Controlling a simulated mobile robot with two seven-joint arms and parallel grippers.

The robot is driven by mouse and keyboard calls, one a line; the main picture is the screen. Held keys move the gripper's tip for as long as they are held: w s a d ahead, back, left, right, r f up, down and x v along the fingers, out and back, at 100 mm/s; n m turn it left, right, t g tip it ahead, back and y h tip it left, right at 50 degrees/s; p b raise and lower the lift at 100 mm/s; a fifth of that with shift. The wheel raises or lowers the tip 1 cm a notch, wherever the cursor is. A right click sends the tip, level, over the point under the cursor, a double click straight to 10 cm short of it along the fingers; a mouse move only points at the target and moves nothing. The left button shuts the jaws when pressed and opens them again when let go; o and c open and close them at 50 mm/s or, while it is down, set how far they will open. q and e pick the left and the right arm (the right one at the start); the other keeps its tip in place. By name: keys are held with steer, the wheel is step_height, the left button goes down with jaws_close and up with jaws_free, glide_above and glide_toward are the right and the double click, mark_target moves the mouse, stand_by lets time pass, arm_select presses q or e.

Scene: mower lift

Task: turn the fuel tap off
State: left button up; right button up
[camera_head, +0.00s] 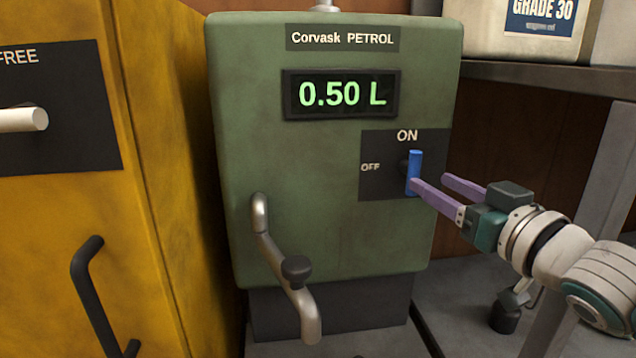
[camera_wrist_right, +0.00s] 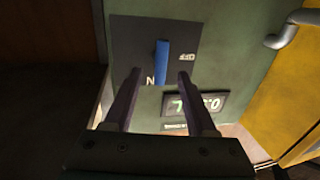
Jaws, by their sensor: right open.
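The fuel tap is a blue lever (camera_head: 414,172) on a dark plate (camera_head: 376,186) on the green petrol dispenser (camera_head: 330,170). The lever stands upright under the word ON, with OFF marked to its left. My right gripper (camera_head: 430,182) is open and empty at the lever, with its purple fingers pointing at the plate. In the right wrist view the blue lever (camera_wrist_right: 161,62) lies between and just beyond the two fingertips (camera_wrist_right: 160,75). I cannot tell whether a finger touches it. My left gripper is not in view.
The dispenser's display (camera_head: 341,94) reads 0.50 L. A bent metal crank (camera_head: 283,265) with a dark knob sticks out below. A yellow cabinet (camera_head: 150,250) with a pale lever (camera_head: 22,119) and black handle (camera_head: 84,280) stands close on the left. A shelf (camera_head: 545,77) holds containers at upper right.

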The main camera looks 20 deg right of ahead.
mark_target(418, 175)
steer(key=w+b, duration=0.1)
steer(key=w, duration=0.2)
steer(key=shift+w+d+f, duration=0.1)
steer(key=shift+w+f, duration=0.05)
steer(key=shift+w, duration=0.25)
steer(key=shift+w+b, duration=0.3)
steer(key=shift+w, duration=0.15)
jaws_close()
